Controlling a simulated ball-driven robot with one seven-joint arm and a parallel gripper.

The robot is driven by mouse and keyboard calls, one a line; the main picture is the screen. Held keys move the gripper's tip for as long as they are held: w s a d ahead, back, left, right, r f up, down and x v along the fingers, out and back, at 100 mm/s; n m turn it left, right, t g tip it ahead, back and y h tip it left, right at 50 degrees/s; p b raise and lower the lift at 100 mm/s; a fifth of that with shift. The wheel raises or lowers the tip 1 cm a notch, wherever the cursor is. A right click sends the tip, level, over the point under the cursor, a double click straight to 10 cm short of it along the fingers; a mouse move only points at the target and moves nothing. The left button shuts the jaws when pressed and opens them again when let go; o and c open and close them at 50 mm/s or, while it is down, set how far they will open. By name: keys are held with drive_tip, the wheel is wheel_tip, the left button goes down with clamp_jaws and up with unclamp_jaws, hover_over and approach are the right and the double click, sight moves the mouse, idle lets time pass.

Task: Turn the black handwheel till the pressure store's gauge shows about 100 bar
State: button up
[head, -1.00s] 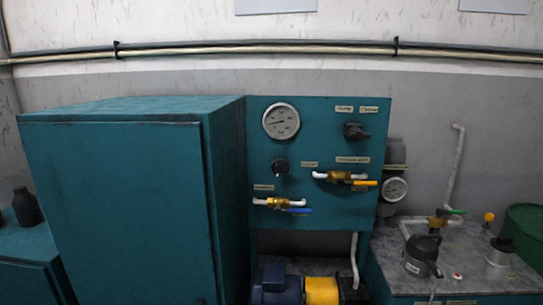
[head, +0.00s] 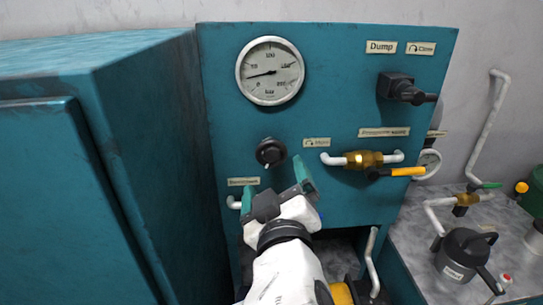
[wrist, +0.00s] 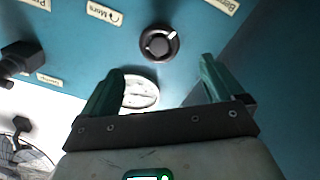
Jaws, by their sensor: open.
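The round black handwheel (head: 271,152) sits on the teal panel (head: 320,110), left of a label with a turning arrow. It shows in the wrist view (wrist: 158,44) with a white mark on its rim. My gripper (head: 275,183) is open and empty, just below and in front of it; in the wrist view its fingers (wrist: 161,68) are apart from it. The large bar gauge (head: 270,71) above has its needle between 0 and 50. A smaller gauge (head: 427,163) at the panel's right edge is partly hidden and unreadable. I cannot tell which is the store's.
A black dump control (head: 405,88) juts from the panel's upper right. A brass valve (head: 363,159) with a yellow lever (head: 405,171) is right of the handwheel. A teal cabinet (head: 130,150) stands close on the left. A bench (head: 415,240) with a black-topped pump (head: 465,252) is at right.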

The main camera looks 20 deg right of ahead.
sight(271, 157)
drive_tip(key=p+x, duration=0.2)
drive_tip(key=x, duration=0.7)
drive_tip(key=shift+w+d+f, duration=0.1)
drive_tip(key=shift+w+d, duration=0.1)
drive_tip(key=shift+w, duration=0.15)
drive_tip(key=c, duration=1)
drive_tip(key=shift+f+b, duration=0.1)
drive_tip(key=shift+b, duration=0.25)
